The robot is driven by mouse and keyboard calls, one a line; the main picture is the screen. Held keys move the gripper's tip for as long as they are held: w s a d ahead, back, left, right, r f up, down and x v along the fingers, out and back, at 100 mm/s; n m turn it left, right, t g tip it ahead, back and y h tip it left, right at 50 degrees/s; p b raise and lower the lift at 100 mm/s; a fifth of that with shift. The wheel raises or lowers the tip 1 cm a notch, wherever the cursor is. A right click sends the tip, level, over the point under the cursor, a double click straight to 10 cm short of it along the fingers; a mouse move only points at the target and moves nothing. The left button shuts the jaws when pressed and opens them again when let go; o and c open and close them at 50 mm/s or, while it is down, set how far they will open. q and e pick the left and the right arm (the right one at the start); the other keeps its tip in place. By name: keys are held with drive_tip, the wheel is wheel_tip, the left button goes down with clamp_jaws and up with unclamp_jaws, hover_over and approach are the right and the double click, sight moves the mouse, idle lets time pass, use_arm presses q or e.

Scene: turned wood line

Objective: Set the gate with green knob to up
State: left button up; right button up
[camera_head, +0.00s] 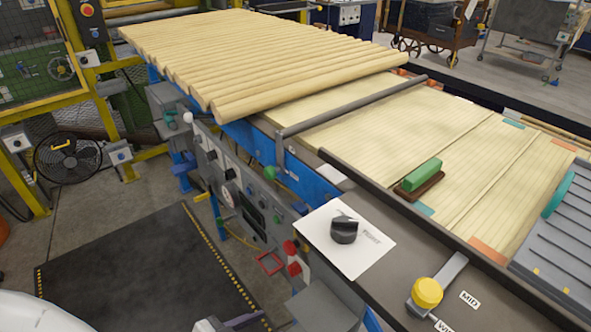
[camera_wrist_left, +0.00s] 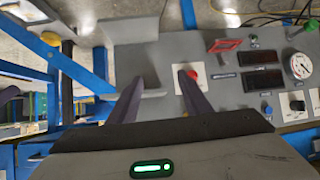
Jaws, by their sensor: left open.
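The gate with the green knob is a grey bar (camera_head: 350,105) spanning the line at the near end of the row of round logs. It lies low over the pale boards; I cannot tell whether it touches them. Its near end bends down along the blue side rail, and the green knob (camera_head: 268,173) sits at the lower part there. My left gripper (camera_wrist_left: 158,86) is open and empty in the left wrist view, over the grey control panel, with a red button (camera_wrist_left: 190,75) by its right finger. A green knob-like part (camera_wrist_left: 308,28) shows at the upper right; I cannot tell whether it is the gate's knob.
The control panel (camera_head: 240,195) carries buttons, dials and a red frame (camera_head: 271,263). A black selector (camera_head: 344,230) and a yellow knob (camera_head: 427,292) on a lever sit at the near right. A green block (camera_head: 422,174) rests on the boards. A dark mat (camera_head: 140,270) covers clear floor.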

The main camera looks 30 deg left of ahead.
use_arm(q)
drive_tip(key=w+a+r+m+t+h+b, duration=0.1)
drive_tip(key=w+a+r+m+t+h, duration=0.2)
drive_tip(key=w+a+r, duration=0.75)
drive_tip(key=m+t+b, duration=0.1)
drive_tip(key=t, duration=0.2)
approach(267, 175)
drive_tip(key=w, duration=0.2)
drive_tip(key=shift+h, duration=0.4)
drive_tip(key=b+x, duration=0.1)
drive_tip(key=x, duration=0.6)
drive_tip(key=shift+w+d+f+b, duration=0.1)
drive_tip(key=shift+w+f+b, duration=0.1)
drive_tip(key=shift+b, duration=0.2)
drive_tip(key=shift+x, duration=0.8)
drive_tip(key=shift+c, duration=0.4)
clamp_jaws()
